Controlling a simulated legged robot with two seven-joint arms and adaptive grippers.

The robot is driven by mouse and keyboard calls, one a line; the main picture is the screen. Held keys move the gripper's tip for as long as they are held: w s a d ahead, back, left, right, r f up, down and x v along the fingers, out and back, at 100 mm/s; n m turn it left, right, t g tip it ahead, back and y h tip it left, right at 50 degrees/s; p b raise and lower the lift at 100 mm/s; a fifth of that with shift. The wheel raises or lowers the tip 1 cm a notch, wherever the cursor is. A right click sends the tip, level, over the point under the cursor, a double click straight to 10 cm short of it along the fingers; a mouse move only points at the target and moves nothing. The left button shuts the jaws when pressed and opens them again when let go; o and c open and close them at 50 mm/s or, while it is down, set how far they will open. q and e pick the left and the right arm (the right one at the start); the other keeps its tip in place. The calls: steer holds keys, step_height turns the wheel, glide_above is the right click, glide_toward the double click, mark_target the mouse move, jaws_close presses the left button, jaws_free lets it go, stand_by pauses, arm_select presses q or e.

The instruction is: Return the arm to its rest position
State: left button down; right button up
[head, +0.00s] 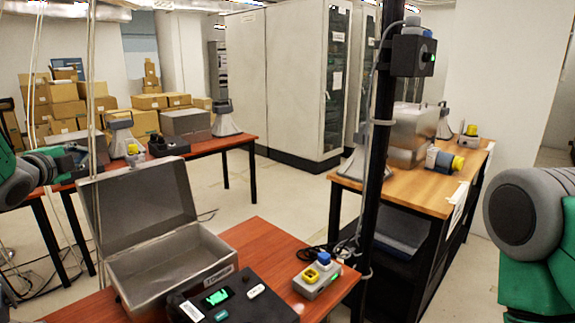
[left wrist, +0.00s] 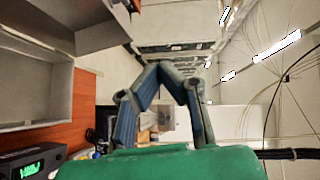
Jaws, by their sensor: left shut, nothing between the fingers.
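My left arm comes in from the left edge of the head view, green and grey, raised beside the open metal case. Its gripper (head: 78,157) is in front of the rear table there and small in the picture. In the left wrist view my left gripper (left wrist: 168,68) has its two fingers bent in so that the tips come together, with nothing held. At the right edge of the head view a green and grey part of my right arm (head: 530,225) shows; its gripper is out of view.
An open metal case (head: 165,255) stands on the red-brown front table (head: 270,240), beside a black device with a green display (head: 235,296) and a small grey box with yellow and blue buttons (head: 318,277). A black pole (head: 378,150) rises behind them. A wooden table (head: 420,193) stands right.

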arm_select(q)
steer(key=s+d+f+n+g, duration=0.35)
steer(key=s+f, duration=0.25)
steer(key=f, duration=0.5)
steer(key=s+d+f+n+g, duration=0.25)
steer(key=s+d+f, duration=0.25)
steer(key=f, duration=0.6)
steer(key=s+d+f+n+g, duration=0.2)
steer(key=s+d+f+n, duration=0.3)
steer(key=f, duration=0.7)
steer(key=s+d+f+n+g, duration=0.2)
steer(key=s+d+f+g, duration=0.15)
steer(key=s, duration=0.75)
steer(key=s+d+f+n+g+h, duration=0.1)
steer(key=s+d+f+g, duration=0.2)
steer(key=s, duration=0.7)
steer(key=s+d+f+n+g, duration=0.25)
steer(key=s+f, duration=0.25)
steer(key=s, duration=0.6)
step_height(320, 180, down, 13)
steer(key=w+d+m+b, duration=0.1)
steer(key=d+b, duration=0.1)
steer(key=b, duration=1.2)
steer(key=shift+w+t, duration=0.35)
steer(key=shift+t, duration=0.05)
arm_select(e)
step_height(320, 180, down, 14)
steer(key=shift+w, duration=0.2)
